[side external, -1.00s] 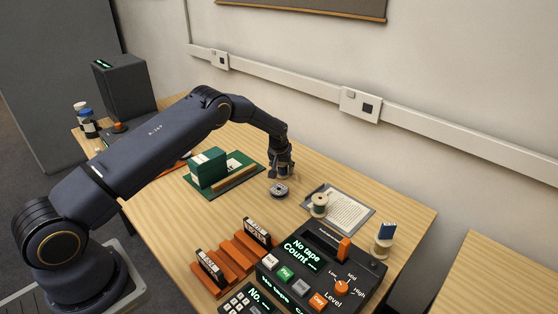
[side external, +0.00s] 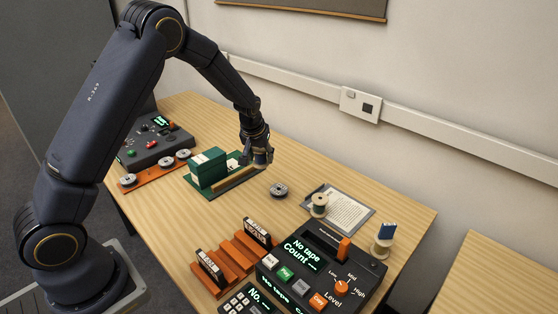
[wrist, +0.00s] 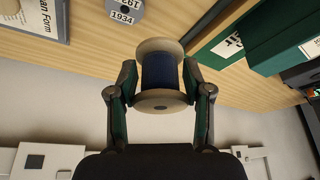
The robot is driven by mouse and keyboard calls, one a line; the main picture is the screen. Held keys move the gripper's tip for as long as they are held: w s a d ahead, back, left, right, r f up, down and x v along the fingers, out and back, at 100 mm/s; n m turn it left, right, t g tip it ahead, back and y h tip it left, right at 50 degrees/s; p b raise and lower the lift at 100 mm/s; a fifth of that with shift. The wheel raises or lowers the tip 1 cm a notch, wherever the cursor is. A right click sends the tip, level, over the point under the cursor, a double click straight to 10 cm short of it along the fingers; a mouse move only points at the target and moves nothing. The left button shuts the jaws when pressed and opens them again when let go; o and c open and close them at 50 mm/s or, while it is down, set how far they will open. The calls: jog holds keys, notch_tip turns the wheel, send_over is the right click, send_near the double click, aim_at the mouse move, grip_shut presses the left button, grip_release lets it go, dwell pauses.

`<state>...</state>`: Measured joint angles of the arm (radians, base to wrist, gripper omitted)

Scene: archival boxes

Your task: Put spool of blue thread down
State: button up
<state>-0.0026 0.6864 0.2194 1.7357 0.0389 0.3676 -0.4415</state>
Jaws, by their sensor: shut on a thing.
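The spool of blue thread (wrist: 161,72) has pale round ends and dark blue thread. It sits between the two fingers of my gripper (wrist: 160,95) in the wrist view, with a finger on each side. In the side view my gripper (side external: 259,158) is in the air above the table, just right of the green box, and is shut on the spool. The spool is small and partly hidden by the fingers there.
A green box (side external: 206,165) stands on a green tray left of my gripper. A grey reel (side external: 279,190) lies in front. A green-thread spool (side external: 320,204) stands on a clipboard (side external: 350,212). A black console (side external: 318,265) and orange rack (side external: 243,258) are nearer. Bare wood surrounds the reel.

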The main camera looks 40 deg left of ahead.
aim_at(257, 149)
jog(key=v, duration=0.5)
jog(key=shift+a+r, duration=0.3)
jog(key=shift+r, duration=0.1)
jog(key=s+a+n+g+y, duration=0.2)
jog(key=s+a+n, duration=0.5)
jog(key=s+a, duration=1.5)
jog(key=f, duration=1.7)
jog(key=shift+s+a+f, duration=0.1)
jog(key=shift+a+f, duration=0.05)
jog(key=shift+a, duration=0.05)
jog(key=shift+f, duration=0.15)
jog(key=o, duration=1.1)
jog(key=shift+o, duration=0.2)
